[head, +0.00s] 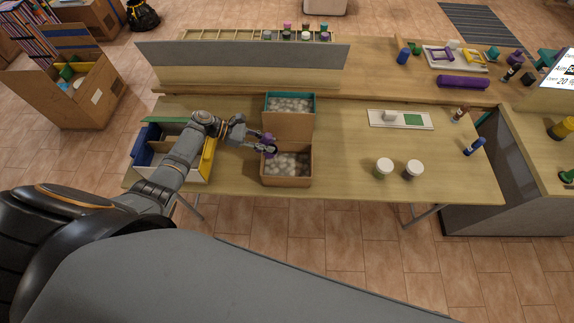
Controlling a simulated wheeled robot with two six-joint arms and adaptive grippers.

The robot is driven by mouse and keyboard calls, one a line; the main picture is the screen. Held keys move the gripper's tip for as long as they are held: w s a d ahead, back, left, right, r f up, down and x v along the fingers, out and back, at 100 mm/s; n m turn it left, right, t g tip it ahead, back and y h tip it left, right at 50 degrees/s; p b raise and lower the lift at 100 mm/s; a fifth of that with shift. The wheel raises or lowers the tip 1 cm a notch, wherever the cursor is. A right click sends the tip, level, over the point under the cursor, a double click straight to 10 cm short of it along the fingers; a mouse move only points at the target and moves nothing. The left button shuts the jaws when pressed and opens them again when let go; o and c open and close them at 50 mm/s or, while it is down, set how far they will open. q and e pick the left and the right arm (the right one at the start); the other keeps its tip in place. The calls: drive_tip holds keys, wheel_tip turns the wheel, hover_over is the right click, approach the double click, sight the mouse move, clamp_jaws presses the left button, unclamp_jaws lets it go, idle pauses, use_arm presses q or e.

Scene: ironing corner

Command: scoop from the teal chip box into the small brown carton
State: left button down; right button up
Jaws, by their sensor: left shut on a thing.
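The teal chip box (314,101) stands at the back of the table's middle and holds pale round chips. The small brown carton (287,181) stands in front of it near the table's front edge. Its raised flap (288,126) stands between the two, and pale chips show inside it. My left gripper (268,146) is at the carton's back left corner, shut on a small purple thing (268,137) that looks like the scoop. The scoop's bowl is too small or hidden to make out. My right gripper is not in view.
A blue and yellow bin (144,146) stands left of the carton, under my left arm. Two white-lidded jars (384,167) (413,169) stand to the right. A long grey panel (240,64) stands behind. The table between carton and jars is clear.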

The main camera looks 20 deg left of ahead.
sight(265, 135)
use_arm(q)
drive_tip(key=shift+r+p, duration=2.4)
drive_tip(key=shift+r, duration=0.3)
drive_tip(key=shift+f, duration=0.1)
drive_tip(key=shift+f+b, duration=0.15)
drive_tip(key=shift+b, duration=0.15)
drive_tip(key=shift+f+h+b, duration=0.2)
drive_tip(key=shift+h+b, duration=0.4)
drive_tip(key=shift+b, duration=0.3)
drive_tip(key=t+h+b, duration=0.1)
drive_tip(key=h+b, duration=0.1)
drive_tip(key=b, duration=0.3)
drive_tip(key=shift+h, duration=0.4)
drive_tip(key=shift+r+t+h+b, duration=0.15)
drive_tip(key=shift+t+h+b, duration=0.15)
drive_tip(key=shift+h+b, duration=0.2)
drive_tip(key=shift+r, duration=0.15)
